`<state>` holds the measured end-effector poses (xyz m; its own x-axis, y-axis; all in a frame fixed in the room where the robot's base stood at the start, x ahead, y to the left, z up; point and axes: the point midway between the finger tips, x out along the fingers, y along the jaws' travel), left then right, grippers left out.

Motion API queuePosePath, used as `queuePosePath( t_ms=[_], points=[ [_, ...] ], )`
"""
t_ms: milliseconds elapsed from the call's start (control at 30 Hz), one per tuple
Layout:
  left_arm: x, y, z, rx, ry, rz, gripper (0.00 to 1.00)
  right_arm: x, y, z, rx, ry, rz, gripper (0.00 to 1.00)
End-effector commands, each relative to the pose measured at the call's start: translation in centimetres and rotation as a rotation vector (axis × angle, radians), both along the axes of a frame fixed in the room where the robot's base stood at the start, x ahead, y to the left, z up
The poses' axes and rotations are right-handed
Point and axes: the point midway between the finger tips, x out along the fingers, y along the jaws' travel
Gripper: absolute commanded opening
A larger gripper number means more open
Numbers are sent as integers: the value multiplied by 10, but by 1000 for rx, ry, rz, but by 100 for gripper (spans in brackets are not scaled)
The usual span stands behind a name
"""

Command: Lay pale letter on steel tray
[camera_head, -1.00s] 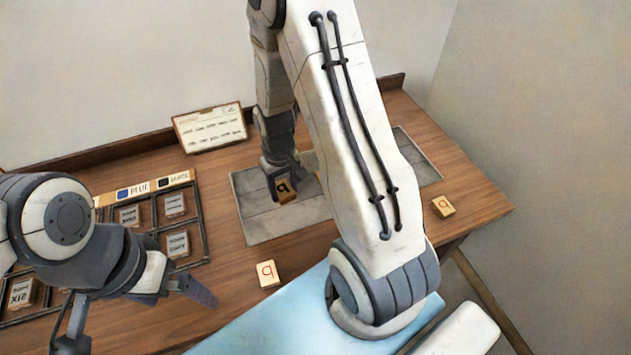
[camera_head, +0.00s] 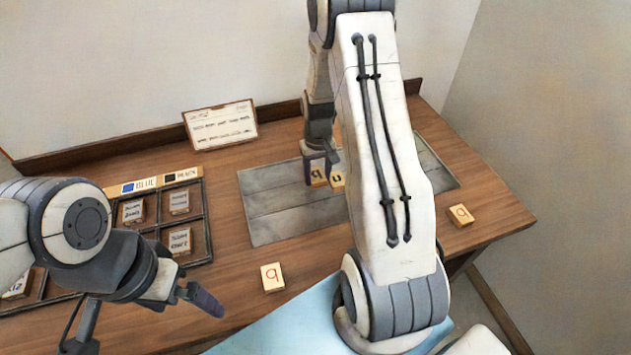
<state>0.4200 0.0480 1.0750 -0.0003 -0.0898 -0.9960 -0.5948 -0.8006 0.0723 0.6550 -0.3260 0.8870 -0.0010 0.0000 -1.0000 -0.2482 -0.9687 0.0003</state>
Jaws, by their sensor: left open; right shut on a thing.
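The steel tray (camera_head: 285,212) is a flat grey plate at the middle of the wooden desk, partly hidden behind my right arm. My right gripper (camera_head: 320,160) points down over the tray and is shut on a pale block (camera_head: 318,179) with a dark letter. The block is at or just above the tray; I cannot tell whether it touches. Another pale block (camera_head: 337,181) with a dark letter is close to its right, on the tray and partly hidden by my arm. My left gripper (camera_head: 143,318) is open and empty at the lower left, over the desk's front area.
Pale blocks with red letters lie on the desk, one (camera_head: 272,277) in front of the tray and one (camera_head: 461,215) at the right. A divided dark rack (camera_head: 208,235) with labelled blocks is at the left. A card (camera_head: 220,124) stands behind. A light blue surface (camera_head: 290,325) lies in front.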

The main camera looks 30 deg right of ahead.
Motion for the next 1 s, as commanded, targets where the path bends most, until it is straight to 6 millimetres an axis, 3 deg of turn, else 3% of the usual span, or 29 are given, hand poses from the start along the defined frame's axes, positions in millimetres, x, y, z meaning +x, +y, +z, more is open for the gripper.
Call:
queuePosePath(
  t_ms=[133,433,867,900,967,1000],
  points=[
    [0,0,3,0,0,0,100,11,6,-7,0,0,0,1],
    [0,0,12,0,0,0,100,12,6,-44,0,1,-1,1],
    [0,0,8,0,0,0,100,12,5,-53,0,-1,-1,1],
    [0,0,9,0,0,0,100,12,5,-52,0,-1,-1,66],
    [0,0,9,0,0,0,100,12,5,-51,0,-1,-1,85],
    [0,0,9,0,0,0,100,12,5,-51,0,-1,-1,85]
  ],
)
